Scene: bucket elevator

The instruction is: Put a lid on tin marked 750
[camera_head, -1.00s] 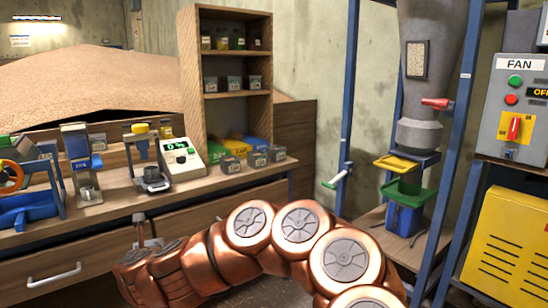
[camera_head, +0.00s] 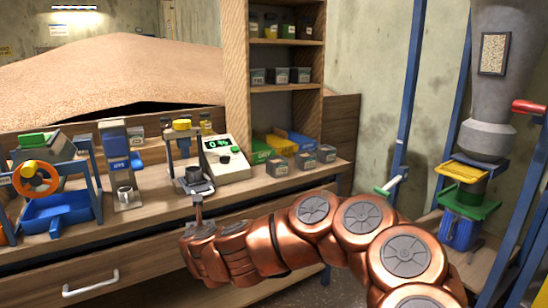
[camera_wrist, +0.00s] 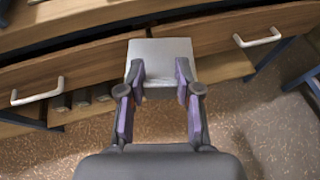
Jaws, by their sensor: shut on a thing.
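In the wrist view my gripper (camera_wrist: 160,90) is shut on a flat, pale grey squarish piece (camera_wrist: 160,50), which looks like a lid. Its fingers grip the two sides of the piece, in front of the drawers. In the head view my gripper (camera_head: 198,212) is small, by the bench's front edge below the scale; the held piece is not clear there. Grey tins with pale labels stand on the bench right of the scale: a left one (camera_head: 278,167), a middle one (camera_head: 304,161) and a right one (camera_head: 326,153). Their numbers are too small to read.
The scale (camera_head: 226,158), a small press-like device (camera_head: 187,160), a blue device (camera_head: 115,150) and a blue-framed device with an orange wheel (camera_head: 45,185) stand along the bench. More tins (camera_head: 279,75) sit on the shelf. A blue frame with a hopper (camera_head: 495,80) is right.

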